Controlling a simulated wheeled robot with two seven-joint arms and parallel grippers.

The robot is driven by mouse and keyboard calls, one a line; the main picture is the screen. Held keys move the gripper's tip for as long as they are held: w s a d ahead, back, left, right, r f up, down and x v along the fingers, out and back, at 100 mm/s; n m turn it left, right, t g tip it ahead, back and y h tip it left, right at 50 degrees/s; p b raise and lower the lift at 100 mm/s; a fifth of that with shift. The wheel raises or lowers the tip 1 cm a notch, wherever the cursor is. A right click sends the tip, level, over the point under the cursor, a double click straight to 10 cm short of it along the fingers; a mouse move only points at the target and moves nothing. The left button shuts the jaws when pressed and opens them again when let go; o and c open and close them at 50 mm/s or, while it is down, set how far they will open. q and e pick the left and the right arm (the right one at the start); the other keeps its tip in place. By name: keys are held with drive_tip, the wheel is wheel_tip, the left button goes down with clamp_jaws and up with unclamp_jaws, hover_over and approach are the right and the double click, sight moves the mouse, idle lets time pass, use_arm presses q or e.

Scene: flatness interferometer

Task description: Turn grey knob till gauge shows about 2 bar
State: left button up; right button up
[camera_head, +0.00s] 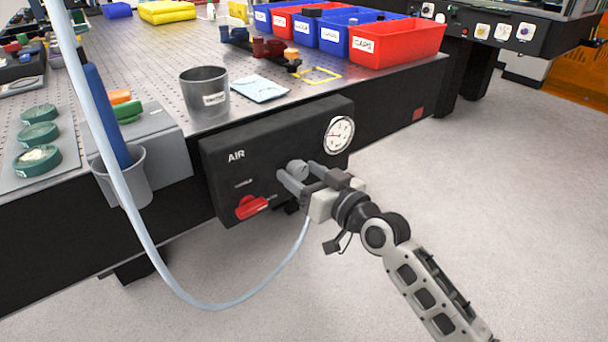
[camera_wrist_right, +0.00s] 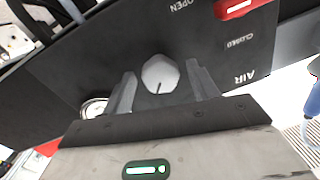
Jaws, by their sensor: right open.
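The grey knob (camera_head: 297,168) sits on the front of a black AIR panel (camera_head: 225,180) at the table's edge. The round white gauge (camera_head: 339,134) is on the panel's upper right; its reading is too small to tell. My right gripper (camera_head: 298,178) is at the knob, its two fingers pointing at the panel. In the right wrist view the knob (camera_wrist_right: 160,74) lies between the open fingers (camera_wrist_right: 162,92), with a visible gap on each side. The gauge (camera_wrist_right: 94,107) is partly hidden there by a finger and the gripper body. My left gripper is not in view.
A red lever (camera_head: 251,206) is on the panel's lower left. A pale hose (camera_head: 140,230) loops in front of the table and runs up to the panel's underside. A grey cup (camera_head: 204,92) and red and blue bins (camera_head: 398,42) stand on the table above.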

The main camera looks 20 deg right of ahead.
drive_tip(key=c, duration=1)
drive_tip(key=shift+r+m+p, duration=0.1)
drive_tip(key=shift+m+p, duration=0.25)
drive_tip(key=shift+m, duration=0.05)
drive_tip(key=m, duration=0.3)
drive_tip(key=shift+p, duration=0.4)
drive_tip(key=o, duration=1)
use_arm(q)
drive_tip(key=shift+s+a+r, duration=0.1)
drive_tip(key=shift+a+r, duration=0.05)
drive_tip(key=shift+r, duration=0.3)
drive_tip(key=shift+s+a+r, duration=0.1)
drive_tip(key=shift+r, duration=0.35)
